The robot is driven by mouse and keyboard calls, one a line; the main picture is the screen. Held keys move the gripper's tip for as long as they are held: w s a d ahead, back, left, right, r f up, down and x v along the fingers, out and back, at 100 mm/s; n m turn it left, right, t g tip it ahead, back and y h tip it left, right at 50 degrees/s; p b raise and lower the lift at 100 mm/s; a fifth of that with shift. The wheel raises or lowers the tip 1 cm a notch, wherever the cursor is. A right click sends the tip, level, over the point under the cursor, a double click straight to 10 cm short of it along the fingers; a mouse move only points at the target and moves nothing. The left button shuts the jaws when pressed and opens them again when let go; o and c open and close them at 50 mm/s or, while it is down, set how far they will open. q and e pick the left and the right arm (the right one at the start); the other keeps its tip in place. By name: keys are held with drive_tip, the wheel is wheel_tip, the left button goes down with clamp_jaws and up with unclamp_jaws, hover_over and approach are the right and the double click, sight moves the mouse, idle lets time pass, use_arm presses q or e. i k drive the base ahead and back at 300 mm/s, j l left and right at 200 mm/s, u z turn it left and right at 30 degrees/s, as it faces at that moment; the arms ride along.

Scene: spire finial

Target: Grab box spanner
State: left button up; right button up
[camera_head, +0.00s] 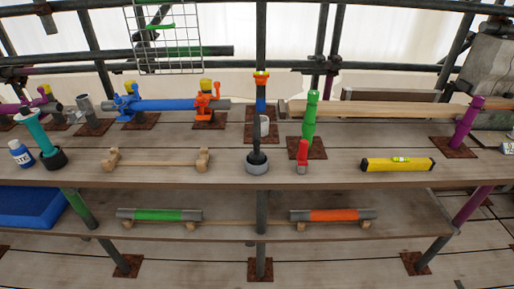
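I cannot tell for certain which thing is the box spanner. A teal tool with a cross-piece on top (38,134) stands tilted at the left of the upper shelf, its foot in or on a black round piece (54,159). A dark upright rod (258,150) stands in a grey round base (257,168) at the front middle. A small red piece (302,153) stands to the right of it. Neither of my grippers shows in the head view.
The upper shelf (330,176) also holds a blue bottle (20,153), an empty wooden cradle (157,161) and a yellow level (397,164). A green-banded tube (160,215) and an orange-banded tube (333,215) lie below. Scaffold posts stand behind.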

sight(256, 156)
drive_tip(key=i+j, duration=0.35)
drive_tip(key=j, duration=0.15)
drive_tip(key=i+j, duration=0.75)
drive_tip(key=j, duration=0.2)
drive_tip(key=z, duration=1.75)
